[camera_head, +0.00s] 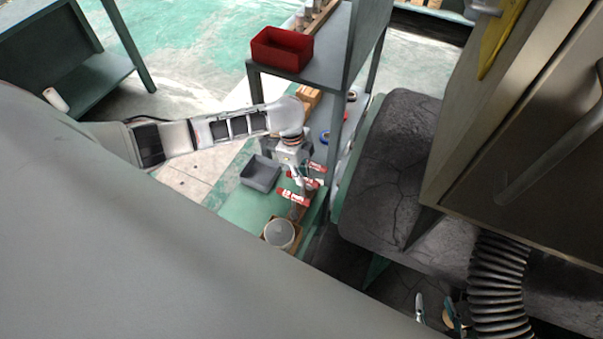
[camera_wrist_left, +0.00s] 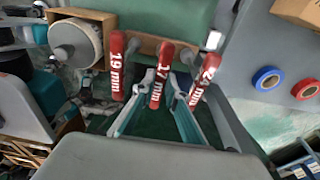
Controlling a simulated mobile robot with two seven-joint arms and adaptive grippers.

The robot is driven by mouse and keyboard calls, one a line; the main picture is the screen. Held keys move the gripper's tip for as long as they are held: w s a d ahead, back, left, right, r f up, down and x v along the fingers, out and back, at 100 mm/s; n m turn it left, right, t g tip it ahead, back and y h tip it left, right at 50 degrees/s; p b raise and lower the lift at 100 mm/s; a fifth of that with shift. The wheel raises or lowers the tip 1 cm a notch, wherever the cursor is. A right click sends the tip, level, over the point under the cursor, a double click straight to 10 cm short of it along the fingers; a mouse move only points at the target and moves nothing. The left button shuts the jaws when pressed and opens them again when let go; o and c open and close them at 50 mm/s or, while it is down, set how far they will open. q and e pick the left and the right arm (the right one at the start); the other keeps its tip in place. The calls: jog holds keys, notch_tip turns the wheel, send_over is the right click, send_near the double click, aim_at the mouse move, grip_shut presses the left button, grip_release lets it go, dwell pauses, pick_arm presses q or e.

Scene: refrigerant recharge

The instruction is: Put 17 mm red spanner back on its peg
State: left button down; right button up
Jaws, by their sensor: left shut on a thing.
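Three red spanners hang side by side along a wooden rail (camera_wrist_left: 140,42) in the left wrist view. The 19 mm spanner (camera_wrist_left: 117,68) is on the left, the 17 mm red spanner (camera_wrist_left: 160,72) in the middle, and a third, its label partly readable, (camera_wrist_left: 204,78) on the right. My left gripper (camera_wrist_left: 160,90) is shut on the 17 mm spanner, in line with the rail. Whether the spanner sits on its peg is hidden. In the head view my left gripper (camera_head: 299,178) is among the red labels. My right gripper (camera_head: 435,312) is low in the head view, fingers apart.
A round grey-white container (camera_head: 279,234) in a wooden box stands near the spanners. A grey tray (camera_head: 261,173) lies on the green bench. A red bin (camera_head: 282,49) sits on the shelf above. Blue tape (camera_wrist_left: 267,79) and red tape (camera_wrist_left: 305,89) lie on the right.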

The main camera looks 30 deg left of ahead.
pick_arm(q)
jog(key=shift+f, duration=0.1)
jog(key=c, duration=2)
grip_release()
jog(key=shift+o, duration=0.2)
notch_tip(320, 180, up, 12)
jog(key=a, duration=0.1)
jog(key=shift+a, duration=0.35)
jog(key=shift+s, duration=0.1)
